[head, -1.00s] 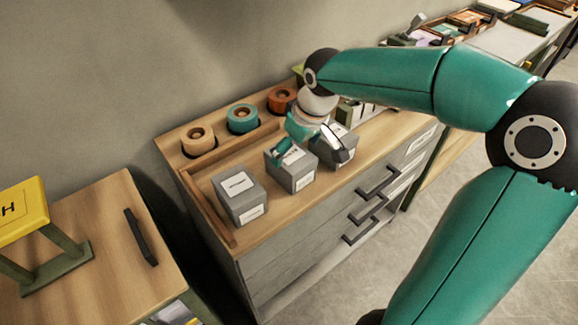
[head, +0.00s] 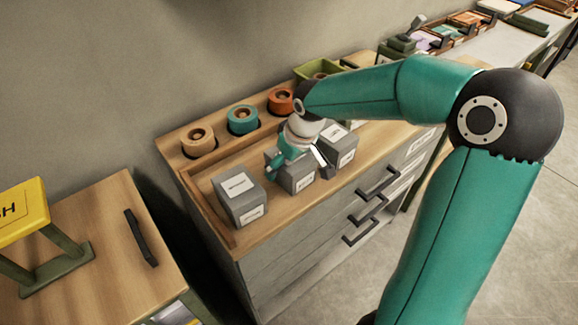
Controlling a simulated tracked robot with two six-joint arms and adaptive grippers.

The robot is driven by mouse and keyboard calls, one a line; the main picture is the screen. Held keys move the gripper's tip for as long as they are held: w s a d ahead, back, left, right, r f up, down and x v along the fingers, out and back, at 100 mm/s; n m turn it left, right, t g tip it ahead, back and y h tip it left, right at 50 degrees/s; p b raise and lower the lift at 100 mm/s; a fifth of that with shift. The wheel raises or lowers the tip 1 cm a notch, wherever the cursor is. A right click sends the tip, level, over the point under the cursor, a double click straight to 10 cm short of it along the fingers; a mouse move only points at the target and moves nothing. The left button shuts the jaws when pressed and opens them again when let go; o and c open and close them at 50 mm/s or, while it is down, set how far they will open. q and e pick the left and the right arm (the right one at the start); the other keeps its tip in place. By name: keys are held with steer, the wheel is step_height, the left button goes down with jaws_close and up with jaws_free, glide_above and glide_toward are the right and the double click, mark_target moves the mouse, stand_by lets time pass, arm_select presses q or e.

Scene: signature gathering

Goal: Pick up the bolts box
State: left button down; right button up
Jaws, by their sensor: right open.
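Three grey boxes with white labels stand in a row on the wooden cabinet top: a left box (head: 238,197), a middle box (head: 299,178) and a right box (head: 341,146). The label print is too small to read, so I cannot tell which is the bolts box. My right gripper (head: 296,163) is open, pointing down at the middle box, with a finger to either side of its top. It hides much of that top; whether it touches the box I cannot tell. My left gripper is out of view.
Tape rolls in tan (head: 198,139), teal (head: 242,119) and orange (head: 281,100) sit in a rack behind the boxes. A green bin (head: 318,69) stands further back. A yellow-topped stand (head: 22,210) is on the left cabinet. Clear wood lies before the boxes.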

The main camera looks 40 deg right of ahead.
steer(key=shift+f+b, duration=0.25)
steer(key=shift+b, duration=0.05)
steer(key=shift+c, duration=0.3)
steer(key=c, duration=1.1)
